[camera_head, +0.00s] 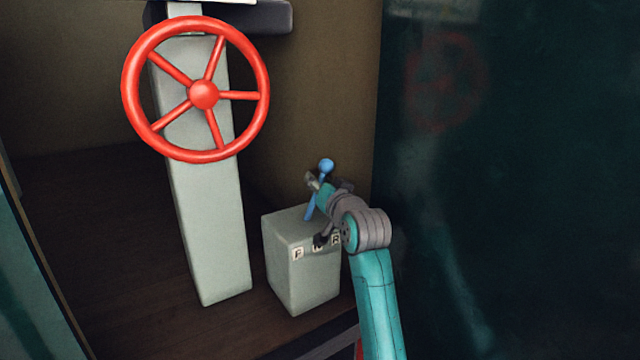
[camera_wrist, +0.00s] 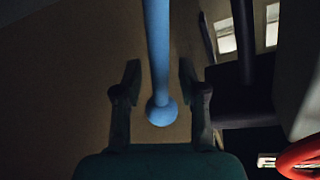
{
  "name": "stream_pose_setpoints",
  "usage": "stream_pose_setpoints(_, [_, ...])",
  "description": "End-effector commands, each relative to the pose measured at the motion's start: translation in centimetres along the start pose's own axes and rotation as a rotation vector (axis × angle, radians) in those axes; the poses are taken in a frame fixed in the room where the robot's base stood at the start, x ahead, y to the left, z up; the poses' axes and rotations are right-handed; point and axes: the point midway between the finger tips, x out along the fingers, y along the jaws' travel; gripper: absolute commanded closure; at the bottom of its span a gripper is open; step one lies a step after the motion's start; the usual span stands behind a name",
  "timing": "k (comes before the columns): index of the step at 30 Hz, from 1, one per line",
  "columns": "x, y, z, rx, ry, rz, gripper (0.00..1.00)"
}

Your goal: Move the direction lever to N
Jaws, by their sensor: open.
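The direction lever is a blue rod with a ball knob (camera_head: 326,165), rising from the top of a pale grey box (camera_head: 290,270). The box front has the labels F (camera_head: 297,253), N, partly covered by my arm, and R (camera_head: 336,239). The lever leans to the right in the head view; I cannot tell exactly which letter it stands at. My gripper (camera_head: 318,183) is at the lever, just below the knob. In the wrist view the lever (camera_wrist: 157,45) passes between the two open fingers (camera_wrist: 160,76), with gaps on both sides.
A large red handwheel (camera_head: 203,94) on a grey column (camera_head: 208,220) stands left of the box. It also shows at the lower right of the wrist view (camera_wrist: 302,158). A dark glassy wall (camera_head: 500,180) is on the right. Brown floor is free left of the column.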

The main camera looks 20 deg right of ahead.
Motion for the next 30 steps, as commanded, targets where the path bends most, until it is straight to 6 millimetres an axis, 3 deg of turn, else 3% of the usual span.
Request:
stream_pose_setpoints(4, [0.0, 0.0, 0.0, 0.0, 0.0, 0.0, 0.61])
stream_pose_setpoints(9, [0.0, 0.0, 0.0, 0.0, 0.0, 0.0, 1.0])
stream_pose_setpoints(17, [-0.1, -0.1, 0.0, -0.007, 0.002, -0.001, 1.0])
stream_pose_setpoints(30, [-0.8, -3.8, 0.5, -0.269, 0.055, -0.024, 1.0])
